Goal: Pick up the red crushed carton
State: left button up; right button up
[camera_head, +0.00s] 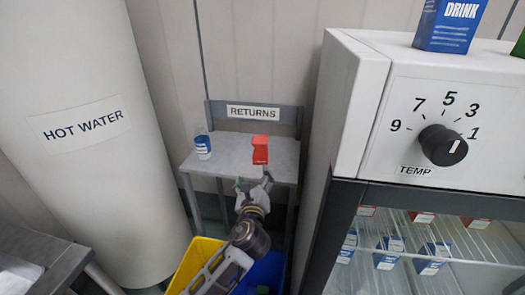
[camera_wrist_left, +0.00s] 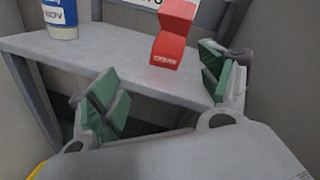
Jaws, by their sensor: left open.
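The red crushed carton (camera_head: 260,150) stands on the grey returns table (camera_head: 228,155), near its front right part. Its body looks bent in the middle. It also shows in the left wrist view (camera_wrist_left: 174,37), upright beyond the fingers. My left gripper (camera_head: 254,187) is open and empty, just in front of the table's front edge and short of the carton. In the left wrist view its green-padded fingers (camera_wrist_left: 160,88) are spread wide, with the carton past the gap between them, nearer the right finger. My right gripper is not in view.
A RETURNS sign (camera_head: 254,113) is on the table's back. A HOT WATER tank (camera_head: 95,130) stands left, a glass-fronted cooler (camera_head: 430,235) right. Yellow (camera_head: 196,262) and blue (camera_head: 264,270) bins sit below.

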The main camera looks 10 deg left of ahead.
aim_at(260, 153)
pick_arm(q)
jog(key=shift+d+r+m+t, duration=0.1)
jog(key=shift+d+r+m, duration=0.1)
jog(key=shift+m, duration=0.9)
jog(key=shift+d+r+m+t, duration=0.1)
jog(key=shift+r+m, duration=0.05)
jog(key=shift+m, duration=0.95)
jog(key=shift+d+r+m+t, duration=0.1)
jog(key=shift+d+r+m, duration=0.1)
jog(key=shift+m, duration=0.9)
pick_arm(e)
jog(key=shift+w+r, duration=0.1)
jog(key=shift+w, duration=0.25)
pick_arm(q)
jog(key=shift+w+a, duration=0.1)
jog(key=shift+w, duration=0.05)
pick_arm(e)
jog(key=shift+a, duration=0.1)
